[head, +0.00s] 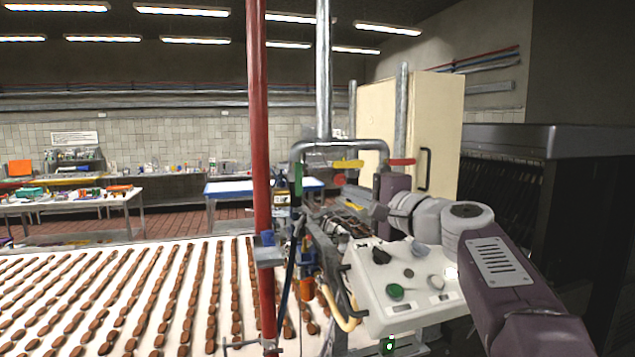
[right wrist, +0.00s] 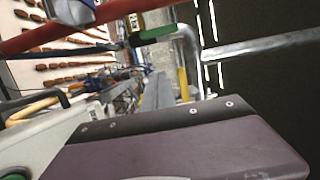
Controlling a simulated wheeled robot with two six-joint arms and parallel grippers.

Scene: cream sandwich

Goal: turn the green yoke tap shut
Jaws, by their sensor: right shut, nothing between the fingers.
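The green yoke tap's handle (head: 298,181) shows as a narrow upright green piece by the left leg of the grey pipe yoke (head: 338,143). In the right wrist view the green handle (right wrist: 154,34) lies near the top, across the pipework. My right gripper (head: 345,199) is shut and empty, to the right of and a little below the green handle, apart from it. Its grey fingers (right wrist: 158,92) point toward the pipes in the right wrist view. My left gripper is not in view.
A yellow handle (head: 348,164) and a red handle (head: 402,161) sit on the same pipework. A red post (head: 258,130) stands left. A conveyor (head: 215,345) carries rows of brown pieces.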

